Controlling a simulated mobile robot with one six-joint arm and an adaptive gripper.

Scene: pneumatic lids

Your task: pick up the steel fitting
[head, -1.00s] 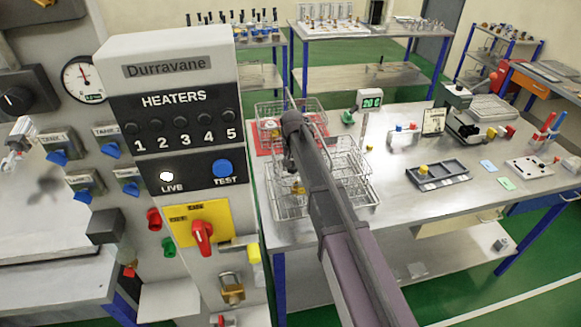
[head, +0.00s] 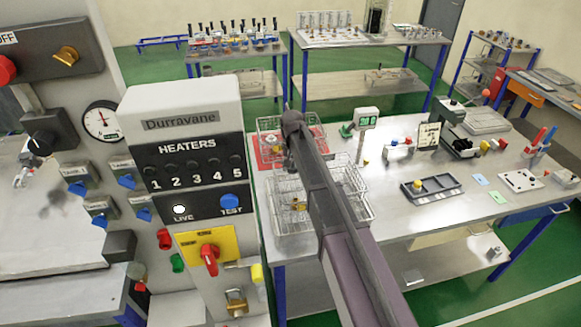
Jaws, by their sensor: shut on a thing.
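My arm reaches from the bottom of the head view to a dark joint above the wire baskets on the bench. The jaws are not visible; the arm and its joint hide that area. I cannot make out the steel fitting, or anything held, in this view. Wire baskets (head: 283,225) stand at the left end of the bench, partly behind my arm. A small brass-coloured piece (head: 299,204) shows in the front basket.
A heater panel (head: 190,160) stands close on the left. Shelving (head: 370,80) stands behind. Bare bench top lies right of the baskets.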

